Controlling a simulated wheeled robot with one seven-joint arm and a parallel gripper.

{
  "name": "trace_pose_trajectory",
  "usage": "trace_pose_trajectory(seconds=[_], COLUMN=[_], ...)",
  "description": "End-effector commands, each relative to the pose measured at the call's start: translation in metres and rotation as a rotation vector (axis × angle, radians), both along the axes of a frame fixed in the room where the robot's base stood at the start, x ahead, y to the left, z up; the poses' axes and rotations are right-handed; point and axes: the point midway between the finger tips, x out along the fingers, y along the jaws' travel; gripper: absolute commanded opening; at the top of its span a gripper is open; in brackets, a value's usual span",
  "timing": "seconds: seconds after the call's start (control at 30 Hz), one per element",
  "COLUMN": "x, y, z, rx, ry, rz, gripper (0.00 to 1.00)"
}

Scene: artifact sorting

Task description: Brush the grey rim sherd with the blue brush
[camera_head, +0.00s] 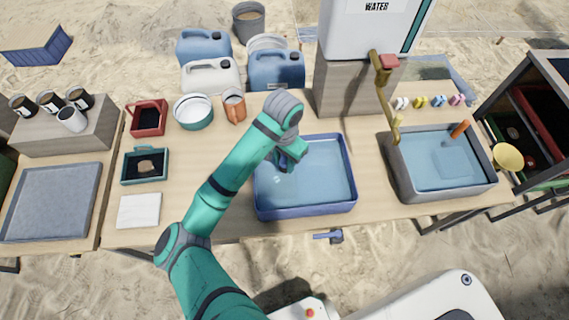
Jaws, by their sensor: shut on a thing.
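My gripper (289,163) is over the left half of the blue basin (304,210), low and pointing down. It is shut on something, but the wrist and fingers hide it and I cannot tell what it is. A small brownish sherd (146,167) lies in the teal tray (125,177) at left; I cannot tell whether it is the grey rim sherd. Several small coloured items stand in a row at the back right, one of them blue (420,102). They are too small to identify as brushes.
A grey water basin (443,195) with a brass tap (382,90) stands at right. Jerrycans (277,70) stand behind.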

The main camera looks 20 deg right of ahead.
Motion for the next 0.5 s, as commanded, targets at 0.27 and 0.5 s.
trace_pose_trajectory(seconds=[0.27, 0.5], x=[0.001, 0.0], y=[0.0, 0.0], z=[0.02, 0.035], rx=[0.001, 0.001], ry=[-0.002, -0.002], rz=[0.001, 0.001], gripper=[0.08, 0.08])
